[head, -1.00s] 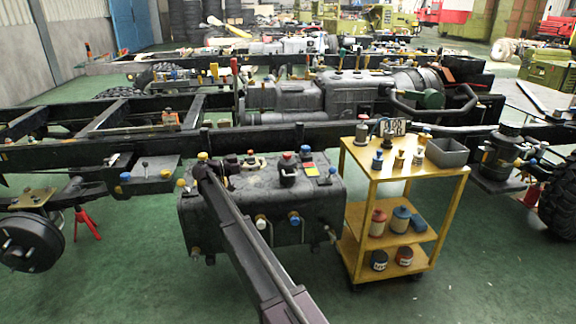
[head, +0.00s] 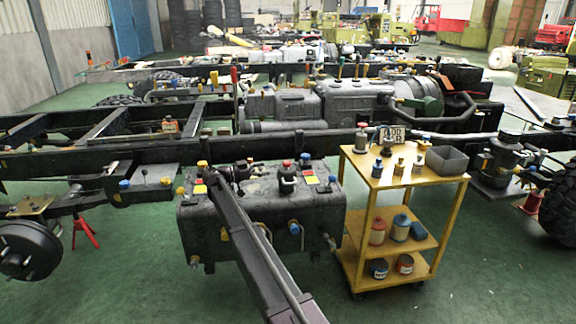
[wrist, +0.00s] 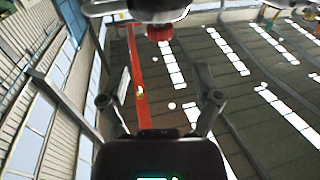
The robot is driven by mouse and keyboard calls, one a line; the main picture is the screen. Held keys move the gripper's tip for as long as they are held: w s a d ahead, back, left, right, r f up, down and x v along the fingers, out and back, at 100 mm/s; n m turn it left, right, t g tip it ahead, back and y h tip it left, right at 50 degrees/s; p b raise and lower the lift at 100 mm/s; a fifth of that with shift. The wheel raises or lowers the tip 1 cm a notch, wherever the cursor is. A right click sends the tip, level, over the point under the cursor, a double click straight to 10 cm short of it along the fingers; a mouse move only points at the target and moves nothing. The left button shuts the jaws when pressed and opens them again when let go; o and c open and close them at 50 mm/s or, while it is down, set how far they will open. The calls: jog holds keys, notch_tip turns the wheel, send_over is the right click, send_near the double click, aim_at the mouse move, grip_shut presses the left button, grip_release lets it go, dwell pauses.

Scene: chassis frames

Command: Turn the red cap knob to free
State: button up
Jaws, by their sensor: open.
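In the wrist view a round red knob-like part (wrist: 159,33) shows at the top centre, below a pale metal piece. My gripper (wrist: 160,98) is open, with its two fingers apart and nothing between them; the red part lies beyond the fingertips in the picture. In the head view a dark fitting with a red top (head: 287,164) stands on the black tank (head: 330,211). I cannot tell whether it is the same red part.
A yellow trolley (head: 405,180) with bottles, cans and a grey bin (head: 447,158) stands right of the tank. The long dark chassis rail (head: 90,155) runs behind the tank. Green floor (head: 120,285) is clear at front left. The wrist view mostly shows ceiling lamps and wall windows.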

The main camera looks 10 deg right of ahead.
aim_at(287, 162)
jog(key=x, duration=0.9)
jog(key=shift+d, duration=0.3)
